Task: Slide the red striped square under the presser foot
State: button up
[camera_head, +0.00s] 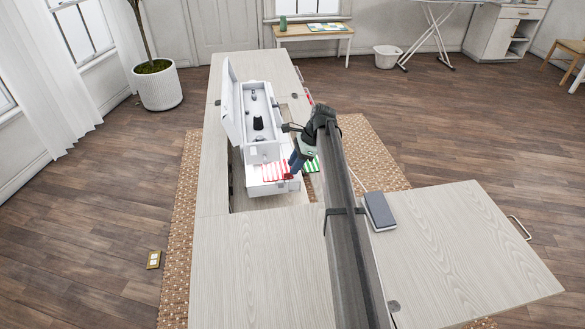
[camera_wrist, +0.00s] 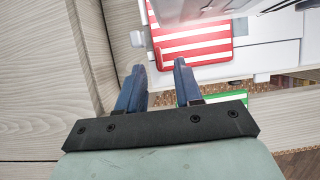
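The red striped square (camera_head: 275,171) lies on the white bed of the sewing machine (camera_head: 262,115), below the machine's head. It also shows in the wrist view (camera_wrist: 190,50), red and white, with its far part covered by a grey part of the machine. The presser foot cannot be made out clearly in either view. My gripper (camera_head: 290,173) is at the right edge of the square in the head view.
A green striped square (camera_head: 311,165) lies right of the red one, partly hidden by my arm. The machine sits in an opening of the wooden cabinet top (camera_head: 240,260). A dark book-like object (camera_head: 379,211) lies on the right leaf. The front cabinet top is clear.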

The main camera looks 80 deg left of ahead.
jog(key=v, duration=1.1)
jog(key=shift+r, duration=0.25)
jog(key=shift+w, duration=0.25)
